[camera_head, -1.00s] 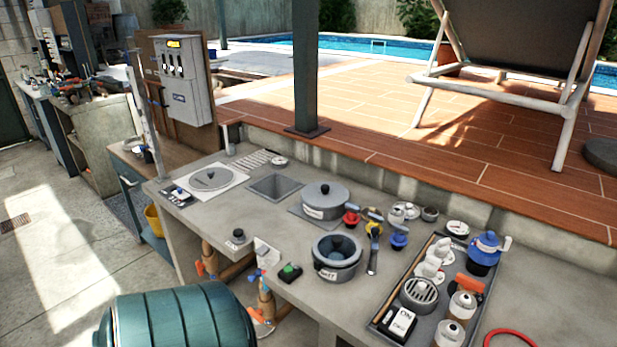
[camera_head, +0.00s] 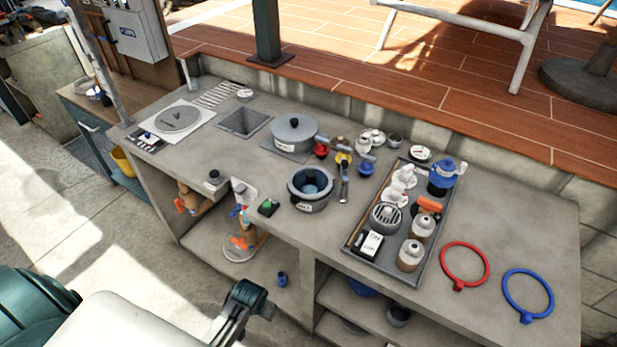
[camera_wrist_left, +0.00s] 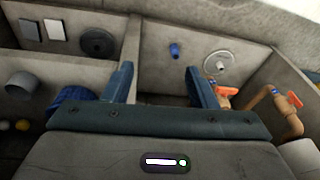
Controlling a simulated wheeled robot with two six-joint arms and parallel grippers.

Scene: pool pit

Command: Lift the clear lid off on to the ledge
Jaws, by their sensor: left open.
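A squat grey pot (camera_head: 311,190) with a dark collar stands on the bench near its front edge. Its top shows a bluish round interior; a clear lid may cover it, but I cannot tell. A second pot (camera_head: 294,134) behind it has an opaque grey lid with a knob. The tiled ledge (camera_head: 350,83) runs along the back above the bench. My left gripper (camera_head: 248,300) is low in front of the bench, apart from the pots. In the left wrist view it (camera_wrist_left: 163,85) is open and empty, facing the under-bench compartments. My right gripper is not in view.
A tray (camera_head: 352,249) of bottles and parts lies right of the pots, then red (camera_head: 443,263) and blue (camera_head: 506,290) rings. Coloured valve handles (camera_head: 343,158) crowd beside the pots. A square opening (camera_head: 244,122) lies left of them. Orange-handled pipes (camera_wrist_left: 270,97) stand below the bench.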

